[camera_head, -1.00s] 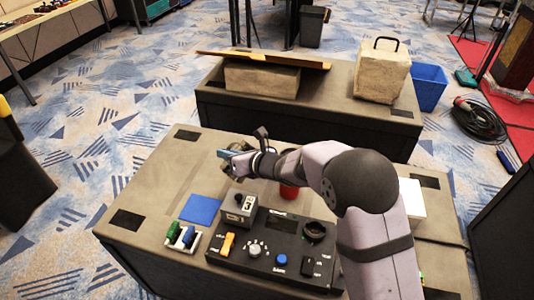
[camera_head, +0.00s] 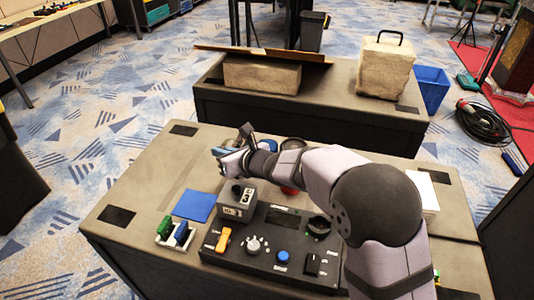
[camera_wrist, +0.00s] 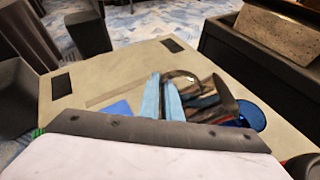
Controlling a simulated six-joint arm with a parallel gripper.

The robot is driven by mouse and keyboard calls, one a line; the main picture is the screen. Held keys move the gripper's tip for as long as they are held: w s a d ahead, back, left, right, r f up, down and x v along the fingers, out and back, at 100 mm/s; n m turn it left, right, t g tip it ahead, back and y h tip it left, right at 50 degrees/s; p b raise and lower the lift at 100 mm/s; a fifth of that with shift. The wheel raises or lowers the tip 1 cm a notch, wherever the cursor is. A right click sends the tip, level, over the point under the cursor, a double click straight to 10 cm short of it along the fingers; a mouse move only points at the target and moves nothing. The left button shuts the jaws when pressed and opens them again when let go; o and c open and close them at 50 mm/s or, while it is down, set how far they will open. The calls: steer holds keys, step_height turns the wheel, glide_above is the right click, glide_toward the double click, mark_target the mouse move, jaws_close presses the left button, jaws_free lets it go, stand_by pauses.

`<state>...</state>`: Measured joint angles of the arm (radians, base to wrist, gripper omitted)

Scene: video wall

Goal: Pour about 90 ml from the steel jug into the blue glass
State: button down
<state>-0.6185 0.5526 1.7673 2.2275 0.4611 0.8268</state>
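My gripper (camera_head: 224,152) is above the near table's back half. Its two light-blue fingers (camera_wrist: 161,98) are close together in the wrist view. They appear shut on the steel jug (camera_wrist: 205,98), a shiny, reflective body just right of the fingers. The jug looks tilted, though how far I cannot tell. In the head view only a small dark part of the jug (camera_head: 247,132) shows beside the gripper. The blue glass (camera_wrist: 252,117) stands right of the jug in the wrist view. My arm partly hides the blue glass (camera_head: 268,145) in the head view. Liquid cannot be made out.
A dark round vessel (camera_head: 293,143) stands behind my arm, with a red object (camera_head: 290,190) below it. A control panel (camera_head: 270,250), a grey counter box (camera_head: 237,201) and a blue square (camera_head: 194,205) lie nearer. The table's left side is mostly clear.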

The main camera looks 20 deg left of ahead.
steer(key=f+b, duration=0.1)
steer(key=b, duration=0.2)
steer(key=shift+s+a+f+n, duration=0.1)
steer(key=shift+s+a+n, duration=0.05)
steer(key=shift+n, duration=0.15)
steer(key=s+a+n+t+b, duration=0.1)
steer(key=b, duration=0.3)
steer(key=s+a+r+n+t+h+b, duration=0.1)
steer(key=n+b, duration=0.1)
steer(key=b, duration=0.3)
steer(key=s+a+n+t+h+b, duration=0.1)
steer(key=b, duration=0.4)
steer(key=shift+s+r+n+t, duration=0.3)
steer(key=shift+s+r, duration=0.05)
steer(key=shift+s, duration=0.05)
steer(key=shift+r+b, duration=0.1)
steer(key=shift+b, duration=0.25)
